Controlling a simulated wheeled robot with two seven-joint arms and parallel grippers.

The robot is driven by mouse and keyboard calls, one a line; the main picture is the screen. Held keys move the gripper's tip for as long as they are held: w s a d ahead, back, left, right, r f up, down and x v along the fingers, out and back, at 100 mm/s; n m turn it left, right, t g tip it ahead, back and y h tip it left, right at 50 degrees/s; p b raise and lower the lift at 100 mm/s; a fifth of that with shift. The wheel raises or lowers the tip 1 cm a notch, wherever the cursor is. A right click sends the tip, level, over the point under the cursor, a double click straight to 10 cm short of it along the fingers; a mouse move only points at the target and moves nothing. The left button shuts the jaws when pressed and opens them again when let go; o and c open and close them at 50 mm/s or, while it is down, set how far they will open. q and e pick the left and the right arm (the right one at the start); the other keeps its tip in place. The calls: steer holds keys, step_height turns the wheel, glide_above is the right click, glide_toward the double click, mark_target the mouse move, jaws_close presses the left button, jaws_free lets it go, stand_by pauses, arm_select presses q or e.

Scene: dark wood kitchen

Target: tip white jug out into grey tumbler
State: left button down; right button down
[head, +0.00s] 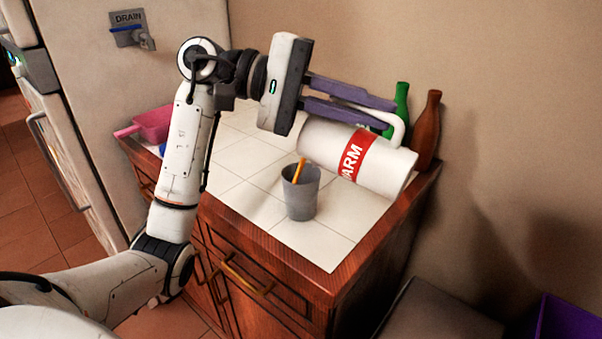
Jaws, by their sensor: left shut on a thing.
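The white jug (387,169) has a red band with white letters, of which "ARM" shows. My left gripper (375,108) is shut on the jug's white handle, at the jug's upper side. The grey tumbler (301,201) stands upright on the white tiles, below and left of the jug. An orange stick-like thing (299,171) shows at the tumbler's mouth; I cannot tell if it is a stream or solid. My right gripper is not in view.
A green bottle (401,107) and a brown bottle (428,130) stand behind the jug at the counter's back right. A pink pan (152,124) lies at the left end. The tiled counter (241,190) is clear left of the tumbler. A purple bin (567,320) is lower right.

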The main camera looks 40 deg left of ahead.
arm_select(q)
steer(key=shift+a+r+b, duration=0.2)
steer(key=shift+a+b, duration=0.05)
steer(key=shift+b, duration=0.15)
steer(key=shift+a+r+n+h+b, duration=0.35)
steer(key=shift+h+b, duration=0.25)
steer(key=shift+b, duration=0.1)
stand_by(0.6)
steer(key=shift+a+b, duration=0.25)
steer(key=shift+b, duration=0.25)
